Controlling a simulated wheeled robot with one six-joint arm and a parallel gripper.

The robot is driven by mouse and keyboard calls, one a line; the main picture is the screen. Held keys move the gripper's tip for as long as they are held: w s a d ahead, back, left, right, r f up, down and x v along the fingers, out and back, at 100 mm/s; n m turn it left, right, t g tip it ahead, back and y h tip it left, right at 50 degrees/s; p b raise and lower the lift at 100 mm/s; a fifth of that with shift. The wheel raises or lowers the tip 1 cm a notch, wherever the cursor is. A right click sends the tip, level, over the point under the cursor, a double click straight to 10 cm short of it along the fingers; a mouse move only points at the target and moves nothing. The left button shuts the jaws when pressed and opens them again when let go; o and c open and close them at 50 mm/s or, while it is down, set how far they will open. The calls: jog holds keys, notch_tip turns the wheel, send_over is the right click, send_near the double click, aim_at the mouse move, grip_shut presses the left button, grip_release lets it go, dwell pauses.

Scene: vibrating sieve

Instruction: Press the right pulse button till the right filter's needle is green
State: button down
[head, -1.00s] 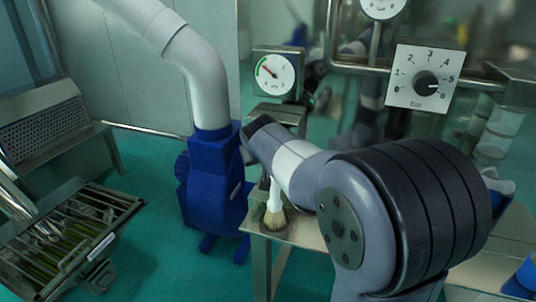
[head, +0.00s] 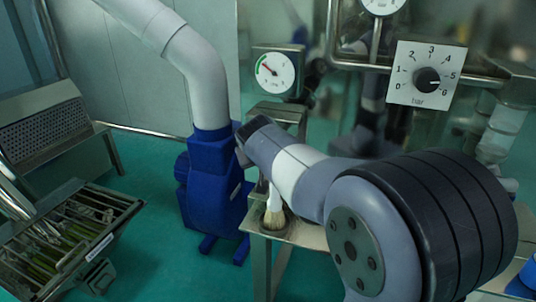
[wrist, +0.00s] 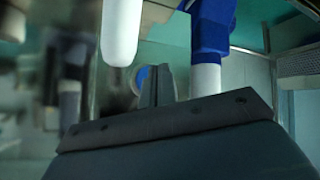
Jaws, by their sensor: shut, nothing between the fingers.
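I cannot make out a pulse button in either view. A round gauge (head: 274,72) with a green arc on its left side stands left of centre in the head view. Its needle slants to the upper left; I cannot tell its exact reading. A second gauge (head: 381,4) is cut off by the top edge and its needle is not readable. I cannot tell which gauge belongs to the right filter. My gripper (wrist: 157,84) shows its thin fingers shut and empty in the wrist view. In the head view my arm hides it.
A bar dial with a black knob (head: 427,80) is at upper right. A brush (head: 274,218) stands bristles-down on a metal table (head: 310,236). A blue machine (head: 213,180) with a white pipe stands left of it. A slatted metal tray (head: 110,211) is at lower left.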

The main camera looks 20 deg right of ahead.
jog(key=s+a+b, duration=0.1)
jog(key=s, duration=0.1)
jog(key=s+a+b, duration=0.1)
jog(key=s+a, duration=0.1)
jog(key=shift+b, duration=0.4)
jog(key=shift+w+d, duration=0.1)
jog(key=shift+d, duration=0.05)
dwell(0.5)
jog(key=p, duration=0.1)
jog(key=w+d+p, duration=0.1)
jog(key=p, duration=0.1)
jog(key=shift+w+d+r, duration=0.1)
jog(key=shift+w+r, duration=0.15)
jog(key=shift+w, duration=0.05)
jog(key=s+a+b, duration=0.3)
jog(key=s, duration=0.2)
jog(key=shift+a+f, duration=0.3)
jog(key=shift+a, duration=0.05)
